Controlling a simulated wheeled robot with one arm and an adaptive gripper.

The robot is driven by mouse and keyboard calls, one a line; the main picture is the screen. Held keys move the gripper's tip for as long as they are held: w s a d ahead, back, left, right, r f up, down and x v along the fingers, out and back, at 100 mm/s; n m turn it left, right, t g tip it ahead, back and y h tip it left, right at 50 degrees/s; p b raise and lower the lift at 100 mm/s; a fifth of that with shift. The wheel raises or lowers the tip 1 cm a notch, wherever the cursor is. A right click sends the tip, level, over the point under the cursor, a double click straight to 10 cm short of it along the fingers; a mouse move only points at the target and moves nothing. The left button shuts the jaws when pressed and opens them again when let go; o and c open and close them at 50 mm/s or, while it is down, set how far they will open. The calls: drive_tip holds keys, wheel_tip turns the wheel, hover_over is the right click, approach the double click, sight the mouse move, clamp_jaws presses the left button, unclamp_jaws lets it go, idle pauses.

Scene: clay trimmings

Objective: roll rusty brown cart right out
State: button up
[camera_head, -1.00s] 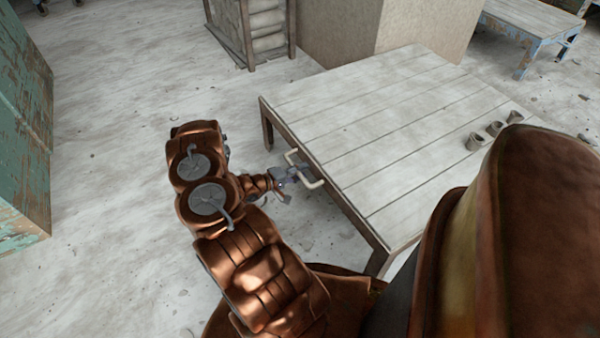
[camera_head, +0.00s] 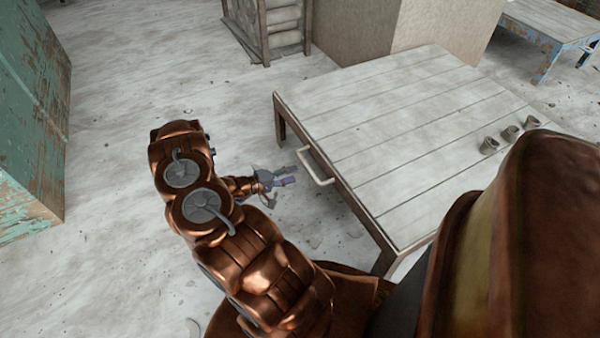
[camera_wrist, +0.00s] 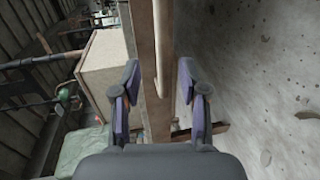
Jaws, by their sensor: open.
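No rusty brown cart can be made out for certain in these views. My gripper (camera_head: 290,174) is open and empty, just left of a cream bar handle (camera_head: 318,168) on the side of a pale plank-topped table (camera_head: 385,130). A gap of floor shows between the fingertips and the handle. In the wrist view my gripper's two fingers (camera_wrist: 160,84) stand apart. The handle (camera_wrist: 158,45) shows ahead, between them in the picture, along the brown wooden edge of the table (camera_wrist: 140,25).
Several small grey cups (camera_head: 510,133) stand on the table's right side. A worn teal cabinet (camera_head: 35,120) is at the left. A beige block (camera_head: 440,30) and a wooden rack (camera_head: 275,25) stand behind. A blue-legged table (camera_head: 550,30) is at the far right. Floor between cabinet and table is open.

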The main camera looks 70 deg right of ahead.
drive_tip(key=shift+v, duration=1.45)
drive_tip(key=shift+w, duration=0.1)
